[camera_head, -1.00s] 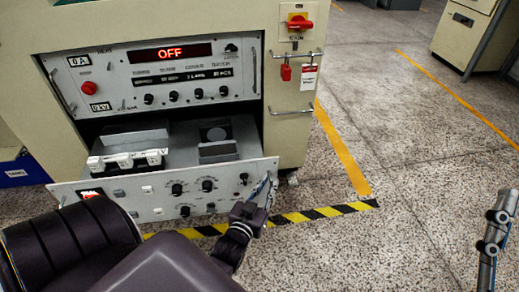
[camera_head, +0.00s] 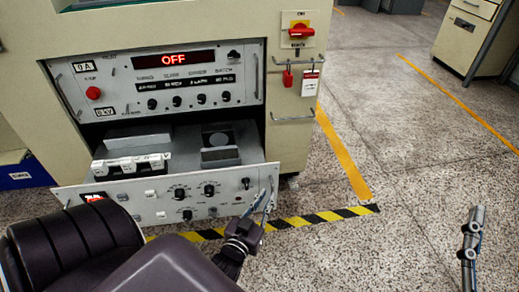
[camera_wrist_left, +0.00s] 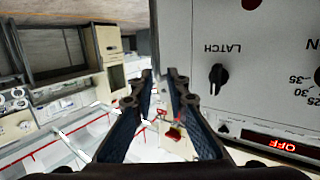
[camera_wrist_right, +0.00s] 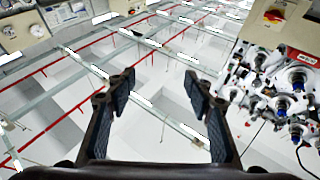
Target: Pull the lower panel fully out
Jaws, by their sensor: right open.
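The lower panel (camera_head: 150,205) is the grey front of a drawer that stands out from the cabinet, its open top showing parts inside. Its right handle (camera_head: 272,185) is near the panel's right edge. My left gripper (camera_head: 264,198) is just below and in front of this handle, its fingers slightly apart. In the left wrist view the fingertips (camera_wrist_left: 162,74) have a narrow gap, beside the panel face (camera_wrist_left: 225,50) with a LATCH knob. Whether the handle lies between them is unclear. My right gripper (camera_wrist_right: 158,82) is open and empty, away from the cabinet.
The upper panel (camera_head: 225,75) with a red OFF display sits flush above the drawer. A red switch (camera_head: 299,30), a red padlock (camera_head: 287,78) and a tag are on the cabinet's right side. Yellow-black floor tape (camera_head: 325,216) runs in front.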

